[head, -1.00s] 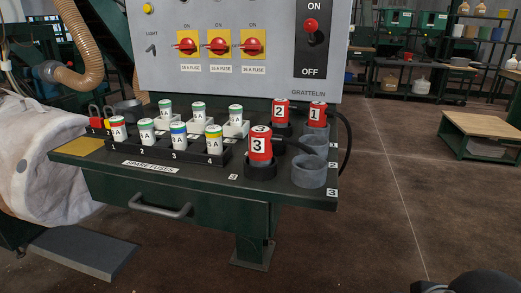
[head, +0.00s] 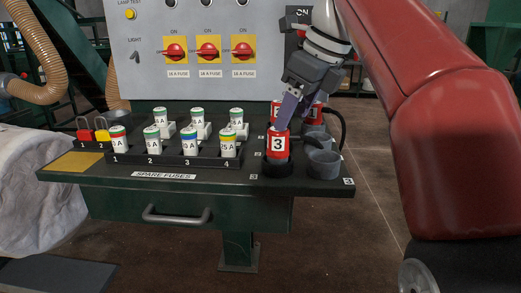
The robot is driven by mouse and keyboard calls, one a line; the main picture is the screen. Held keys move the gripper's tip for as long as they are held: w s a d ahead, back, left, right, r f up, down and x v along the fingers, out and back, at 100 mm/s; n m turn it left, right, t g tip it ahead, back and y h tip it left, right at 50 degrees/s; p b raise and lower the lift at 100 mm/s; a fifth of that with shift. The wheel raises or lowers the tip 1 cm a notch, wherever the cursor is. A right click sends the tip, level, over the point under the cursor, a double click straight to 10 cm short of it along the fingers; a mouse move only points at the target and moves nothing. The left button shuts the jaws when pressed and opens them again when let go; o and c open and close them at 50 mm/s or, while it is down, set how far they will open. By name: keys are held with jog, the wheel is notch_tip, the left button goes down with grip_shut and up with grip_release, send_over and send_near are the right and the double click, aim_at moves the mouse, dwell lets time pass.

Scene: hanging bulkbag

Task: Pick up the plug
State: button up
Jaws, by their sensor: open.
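A red plug marked 3 (head: 277,146) stands upright in a dark round holder at the front right of the green bench (head: 215,180). My gripper (head: 285,116) points down from the upper right, its fingers at the top of plug 3. It is open; whether a finger touches the plug I cannot tell. Two more red plugs stand behind: one (head: 275,108), with its label partly hidden by my gripper, and another (head: 316,112), also partly covered.
Several labelled fuses stand in a black rack (head: 180,157) left of the plugs. An empty grey holder (head: 324,165) is right of plug 3. A black cable (head: 343,125) loops at the right edge. A grey switch panel (head: 150,85) rises behind.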

aim_at(275, 139)
jog(key=shift+a+r+m, duration=0.25)
jog(key=shift+a+m, duration=0.05)
jog(key=shift+a, duration=0.45)
jog(key=shift+a+f, duration=0.15)
jog(key=shift+a, duration=0.1)
jog(key=x, duration=0.5)
jog(key=b+x, duration=0.1)
jog(key=x, duration=0.1)
jog(key=shift+d+f, duration=0.2)
jog(key=shift+d, duration=0.05)
jog(key=c, duration=1.1)
jog(key=shift+c, duration=0.2)
jog(key=shift+r, duration=0.1)
